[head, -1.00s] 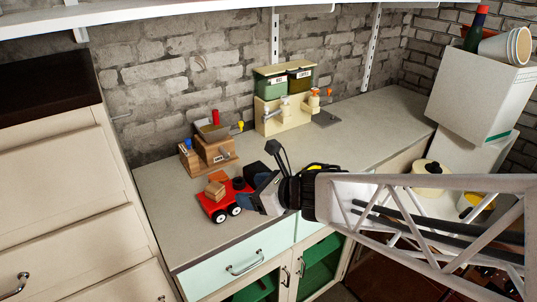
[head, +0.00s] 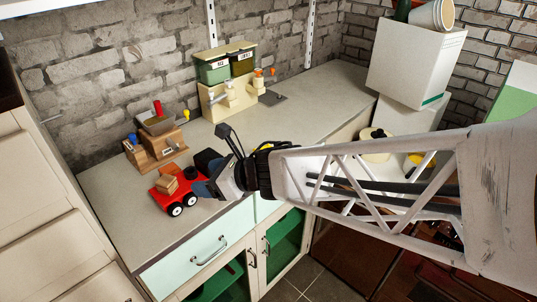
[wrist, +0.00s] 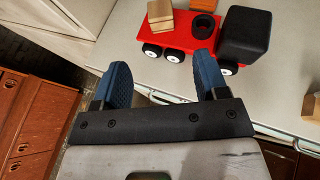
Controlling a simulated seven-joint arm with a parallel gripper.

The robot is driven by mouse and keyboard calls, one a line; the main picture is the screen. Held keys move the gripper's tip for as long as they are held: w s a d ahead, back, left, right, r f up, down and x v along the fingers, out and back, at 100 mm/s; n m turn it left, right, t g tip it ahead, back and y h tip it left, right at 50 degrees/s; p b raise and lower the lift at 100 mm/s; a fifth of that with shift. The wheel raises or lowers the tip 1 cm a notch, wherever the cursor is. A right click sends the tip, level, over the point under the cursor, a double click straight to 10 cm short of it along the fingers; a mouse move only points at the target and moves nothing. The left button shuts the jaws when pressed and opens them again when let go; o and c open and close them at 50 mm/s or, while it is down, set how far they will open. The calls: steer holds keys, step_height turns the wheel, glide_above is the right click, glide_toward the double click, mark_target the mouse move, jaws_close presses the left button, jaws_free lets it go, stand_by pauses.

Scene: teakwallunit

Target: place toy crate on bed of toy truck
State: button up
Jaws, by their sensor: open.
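The toy truck (head: 176,194) is red with a black cab and stands on the grey counter near its front edge. The wooden toy crate (head: 167,184) rests on the truck's red bed, slightly tilted to the truck in this view. In the wrist view the crate (wrist: 160,16) sits on the left part of the bed, beside a black ring, with the truck (wrist: 170,38) beneath. My gripper (head: 207,189) is at the truck's near side. In the wrist view its blue fingers (wrist: 160,72) are spread apart and empty, close to the truck's wheels and clear of the crate.
A wooden toy (head: 157,145) with a grey tray stands behind the truck. A cream stand with green and black bins (head: 226,68) is at the back wall. The counter (head: 300,105) is clear to the right. A white box (head: 415,65) stands at the far right.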

steer(key=w+d+r+m+t+h, duration=0.2)
steer(key=d+m+h, duration=0.2)
steer(key=d+m, duration=0.4)
steer(key=w+d+r+m+t+h, duration=0.1)
steer(key=d+r+m+t+h, duration=0.15)
steer(key=d+m, duration=0.6)
steer(key=w+d+r+m+t+h, duration=0.2)
steer(key=d+m+h, duration=0.25)
steer(key=m, duration=0.55)
steer(key=s+d+f+m+g, duration=0.1)
steer(key=s+d+m+g, duration=0.3)
steer(key=s+m, duration=0.5)
steer(key=s+d+f+m+g+h, duration=0.1)
steer(key=s+d+m+g, duration=0.3)
steer(key=s+m, duration=0.5)
steer(key=d+m, duration=0.2)
steer(key=m, duration=0.3)
steer(key=shift+s+m+h, duration=0.2)
steer(key=shift+m+h, duration=0.1)
steer(key=shift+m, duration=0.05)
